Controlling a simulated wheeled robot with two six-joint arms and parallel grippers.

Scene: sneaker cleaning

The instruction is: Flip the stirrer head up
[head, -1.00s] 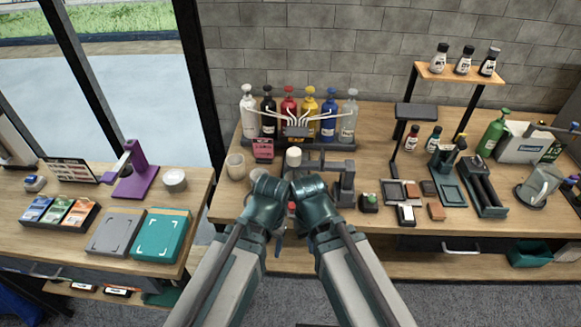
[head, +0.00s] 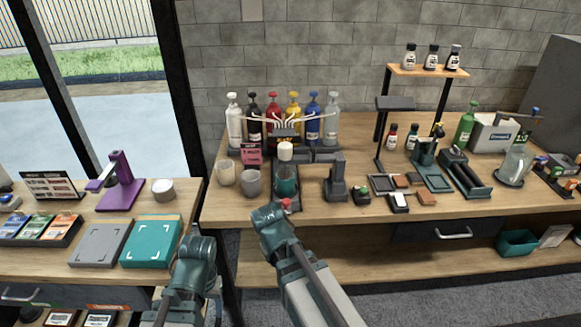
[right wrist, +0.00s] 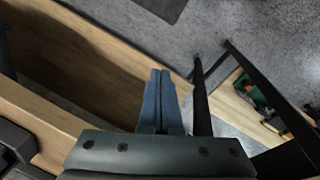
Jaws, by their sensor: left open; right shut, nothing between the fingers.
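The dark grey stirrer (head: 338,182) stands on the main bench. Its head (head: 318,156) lies level, reaching left from the post. A white cylindrical part (head: 285,151) is at its left end, above a teal cup (head: 286,186). My left gripper (head: 214,284) is open and low at the gap between the tables, well apart from the stirrer. My right arm's wrist is in front of the bench, below the cup in the picture. In the right wrist view my right gripper (right wrist: 161,78) is shut and empty, near a wooden edge with floor beyond.
Two cups (head: 250,182) stand left of the teal cup. A row of colored pump bottles (head: 293,118) stands behind. A black stand (head: 392,104) rises to the right. The left table holds a purple stand (head: 122,188) and a teal box (head: 152,242).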

